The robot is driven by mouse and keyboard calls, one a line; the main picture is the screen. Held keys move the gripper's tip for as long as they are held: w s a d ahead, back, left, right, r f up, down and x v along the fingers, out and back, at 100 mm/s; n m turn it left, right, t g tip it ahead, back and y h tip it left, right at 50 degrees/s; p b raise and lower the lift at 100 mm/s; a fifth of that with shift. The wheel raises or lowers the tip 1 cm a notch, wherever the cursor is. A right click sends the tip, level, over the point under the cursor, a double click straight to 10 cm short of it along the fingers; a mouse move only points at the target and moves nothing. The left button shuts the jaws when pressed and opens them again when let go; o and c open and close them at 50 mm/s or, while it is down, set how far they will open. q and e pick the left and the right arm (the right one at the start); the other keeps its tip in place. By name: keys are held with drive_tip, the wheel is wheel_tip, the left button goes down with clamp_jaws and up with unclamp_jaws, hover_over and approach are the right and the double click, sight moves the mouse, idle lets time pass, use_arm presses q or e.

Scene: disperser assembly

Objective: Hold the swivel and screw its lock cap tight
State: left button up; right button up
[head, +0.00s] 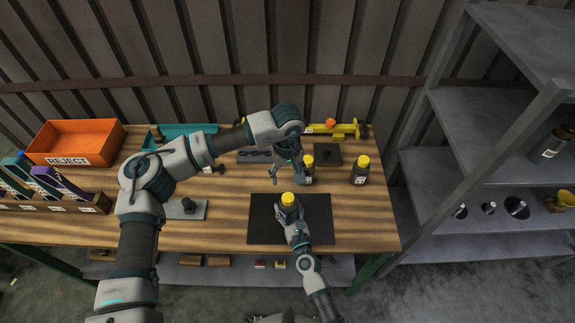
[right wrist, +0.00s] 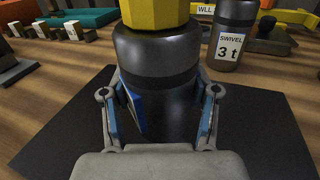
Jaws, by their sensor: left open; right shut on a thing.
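The swivel (right wrist: 158,75) is a dark cylinder standing upright over the black mat. Its yellow faceted lock cap (head: 288,198) sits on top, and the cap's lower part shows in the right wrist view (right wrist: 155,14). My right gripper (head: 290,210) is shut around the dark body, one finger on each side, below the cap. How tight the cap's thread is cannot be seen. My left gripper (head: 289,174) is open, fingers down, behind the held swivel and close beside a second yellow-capped swivel (head: 309,161). I cannot tell whether it touches that one.
A third yellow-capped swivel (head: 360,170) stands at the right. The black mat (head: 320,227) is otherwise clear. Behind are a yellow tool (head: 345,130) and a dark block (head: 327,153). An orange reject bin (head: 85,135) and a sorting rack (head: 40,199) stand left; grey shelves (head: 470,137) stand right.

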drive_tip(key=o, duration=1.7)
drive_tip(key=shift+a, duration=0.1)
drive_tip(key=shift+c, duration=0.2)
